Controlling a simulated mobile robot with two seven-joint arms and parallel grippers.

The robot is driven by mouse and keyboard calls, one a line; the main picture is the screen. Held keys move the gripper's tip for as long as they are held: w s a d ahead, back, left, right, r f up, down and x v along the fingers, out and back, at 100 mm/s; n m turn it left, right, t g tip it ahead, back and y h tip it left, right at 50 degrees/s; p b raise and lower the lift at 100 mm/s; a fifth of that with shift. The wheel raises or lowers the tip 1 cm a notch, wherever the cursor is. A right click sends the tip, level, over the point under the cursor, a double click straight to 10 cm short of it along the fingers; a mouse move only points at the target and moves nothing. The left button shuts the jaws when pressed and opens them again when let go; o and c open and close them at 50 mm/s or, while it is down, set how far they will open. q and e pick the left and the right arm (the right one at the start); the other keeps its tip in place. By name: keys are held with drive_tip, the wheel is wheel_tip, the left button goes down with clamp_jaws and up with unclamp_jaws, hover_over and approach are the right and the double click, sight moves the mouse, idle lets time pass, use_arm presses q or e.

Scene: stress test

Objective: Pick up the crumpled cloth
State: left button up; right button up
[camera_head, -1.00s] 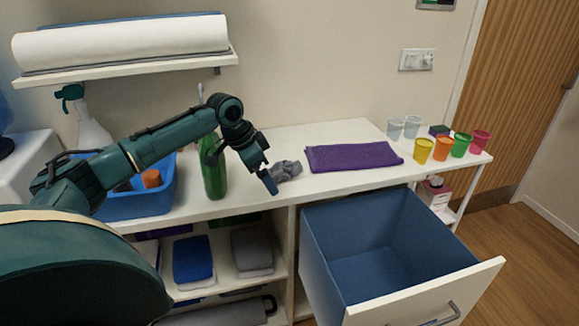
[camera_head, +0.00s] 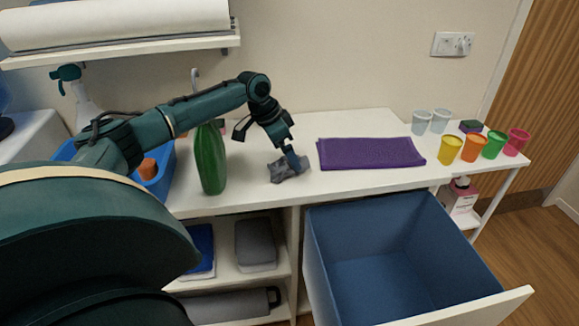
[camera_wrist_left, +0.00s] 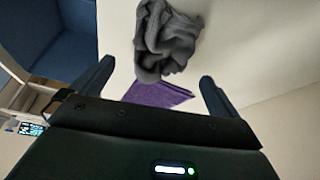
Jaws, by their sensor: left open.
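The crumpled grey cloth (camera_head: 284,171) lies on the white counter, between the green bottle and the folded purple cloth. My left gripper (camera_head: 292,158) is above the crumpled cloth in the head view and partly covers it. In the left wrist view the crumpled cloth (camera_wrist_left: 165,42) lies ahead of the fingertips. The left gripper (camera_wrist_left: 155,78) is open there, its two fingers wide apart with nothing between them. I cannot tell whether a finger touches the cloth. My right gripper is not in view.
The green bottle (camera_head: 210,160) stands left of the cloth, close under my left arm. A folded purple cloth (camera_head: 370,153) lies to the right, with several cups (camera_head: 473,148) beyond. An open blue drawer (camera_head: 385,255) juts out below the counter. A blue bin (camera_head: 160,187) is at left.

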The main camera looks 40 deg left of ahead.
use_arm(q)
drive_tip(key=x, duration=0.5)
drive_tip(key=shift+w+f, duration=0.1)
drive_tip(key=shift+w, duration=0.05)
